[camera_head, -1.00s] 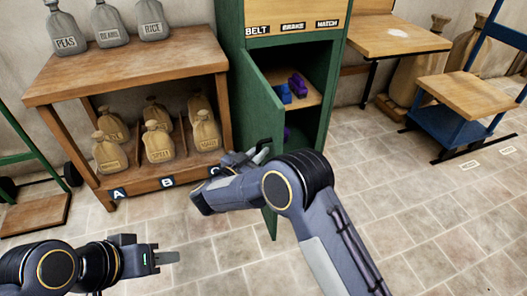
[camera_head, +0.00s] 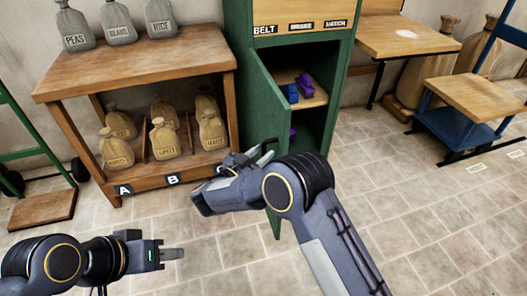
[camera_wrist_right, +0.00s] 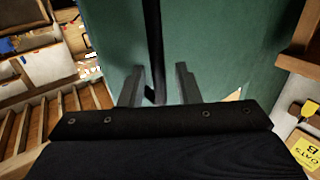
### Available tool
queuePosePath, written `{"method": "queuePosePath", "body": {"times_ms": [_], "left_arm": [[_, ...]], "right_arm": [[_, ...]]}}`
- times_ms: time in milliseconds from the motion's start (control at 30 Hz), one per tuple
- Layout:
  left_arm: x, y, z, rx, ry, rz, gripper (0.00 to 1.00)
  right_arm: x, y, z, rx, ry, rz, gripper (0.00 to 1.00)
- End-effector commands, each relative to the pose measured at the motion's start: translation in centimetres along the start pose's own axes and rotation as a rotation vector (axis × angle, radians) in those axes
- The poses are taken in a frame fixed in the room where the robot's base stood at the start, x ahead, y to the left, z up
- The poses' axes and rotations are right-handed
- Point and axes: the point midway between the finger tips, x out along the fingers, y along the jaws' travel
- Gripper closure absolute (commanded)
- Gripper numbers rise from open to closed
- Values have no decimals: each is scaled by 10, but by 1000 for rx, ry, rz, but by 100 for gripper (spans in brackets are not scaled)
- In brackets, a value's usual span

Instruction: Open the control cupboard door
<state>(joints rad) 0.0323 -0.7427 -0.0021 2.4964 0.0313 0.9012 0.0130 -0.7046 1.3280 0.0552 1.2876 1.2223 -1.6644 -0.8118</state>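The green control cupboard (camera_head: 238,50) stands at the back centre in the head view. Its green door (camera_head: 262,105) is swung outward, and the inside shows. My right gripper (camera_head: 265,150) is at the door's outer part, partly hidden by my own arm. In the right wrist view, the right gripper's fingers (camera_wrist_right: 158,85) stand apart, one on each side of a dark vertical strip (camera_wrist_right: 155,45) against green panels. Gaps show beside the strip. My left gripper (camera_head: 173,254) is low at the left, over the floor, away from the cupboard; its fingers show edge-on.
Inside the cupboard are blue (camera_head: 291,93) and purple (camera_head: 304,83) blocks on a shelf (camera_head: 316,98). A wooden rack (camera_head: 135,70) with sacks stands left. A wooden table (camera_head: 405,38) and a blue-framed stand (camera_head: 460,120) are right. The tiled floor at front right is clear.

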Motion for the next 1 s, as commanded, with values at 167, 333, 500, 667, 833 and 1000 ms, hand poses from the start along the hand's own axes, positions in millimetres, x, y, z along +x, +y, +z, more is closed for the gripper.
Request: {"method": "queuePosePath", "body": {"times_ms": [167,333,500,667,833,1000], "left_arm": [[-9,4,-4,0,0,0,64],[-13,6,-6,0,0,0,64],[-14,6,-7,0,0,0,64],[-13,6,-7,0,0,0,64],[-13,6,-7,0,0,0,64],[-13,6,-7,0,0,0,64]], "right_arm": [[-33,-1,-2,-4,0,-4,70],[-57,0,-1,-3,-1,-2,70],[-66,0,0,-3,0,0,70],[-66,0,1,-3,0,1,70],[-66,0,0,-3,0,1,70],[-66,0,0,-2,0,0,70]]}}
